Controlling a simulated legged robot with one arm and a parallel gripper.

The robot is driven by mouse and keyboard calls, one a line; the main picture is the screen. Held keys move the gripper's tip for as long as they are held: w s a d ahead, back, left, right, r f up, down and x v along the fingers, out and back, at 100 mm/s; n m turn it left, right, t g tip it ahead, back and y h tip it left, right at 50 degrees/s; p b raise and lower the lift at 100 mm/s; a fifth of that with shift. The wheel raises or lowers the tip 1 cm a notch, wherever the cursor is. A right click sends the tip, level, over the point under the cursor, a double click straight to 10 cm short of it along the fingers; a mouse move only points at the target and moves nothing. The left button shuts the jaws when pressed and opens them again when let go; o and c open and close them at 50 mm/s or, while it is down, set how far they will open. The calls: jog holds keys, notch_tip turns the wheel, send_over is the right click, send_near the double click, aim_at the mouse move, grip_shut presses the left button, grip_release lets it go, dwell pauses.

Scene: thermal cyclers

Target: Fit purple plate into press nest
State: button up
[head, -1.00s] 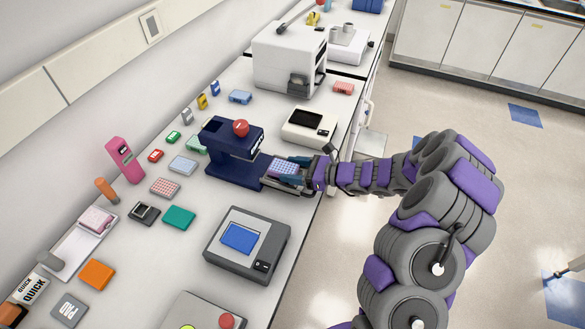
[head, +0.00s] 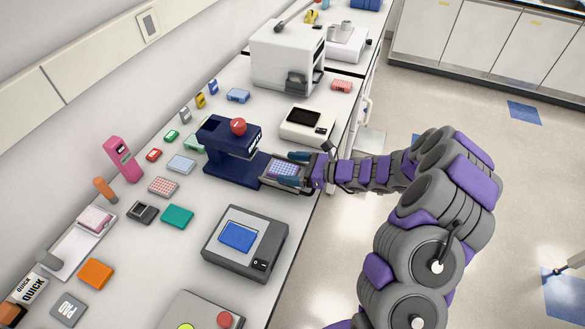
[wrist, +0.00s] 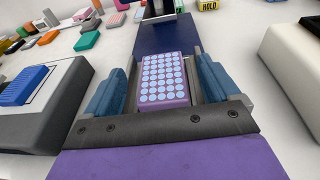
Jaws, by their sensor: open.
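The purple plate (head: 285,168), with rows of pale round wells, lies flat in the grey nest (head: 268,178) at the front of the dark blue press (head: 225,168). In the wrist view the purple plate (wrist: 163,78) sits between my gripper's two blue fingers, with a gap on each side. My gripper (head: 293,168) is open around the plate, and it also shows in the wrist view (wrist: 163,88). The press's red knob (head: 238,127) is on top.
A grey device with a blue block (head: 238,236) stands near the bench's front edge. A white device with a dark screen (head: 308,122) stands just behind my gripper. Small coloured plates and boxes lie left of the press.

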jog(key=r+p+v, duration=0.1)
jog(key=p+v, duration=0.2)
jog(key=v, duration=0.9)
jog(key=s+a+r+n+g+h, duration=0.2)
jog(key=s+a+r+n+g, duration=0.2)
jog(key=s+r+n, duration=0.3)
jog(key=s+a+r+n+g+h, duration=0.2)
jog(key=s+a+r+n+g, duration=0.25)
jog(key=s, duration=0.55)
jog(key=s+d+r+n+t+h, duration=0.1)
jog(key=s+d+n+h, duration=0.4)
jog(key=s, duration=0.5)
jog(key=s+d+r+n+t+h, duration=0.1)
jog(key=s+d+n+h, duration=0.4)
jog(key=s, duration=0.5)
jog(key=d+r+h, duration=0.1)
jog(key=d, duration=0.1)
jog(key=shift+d, duration=0.4)
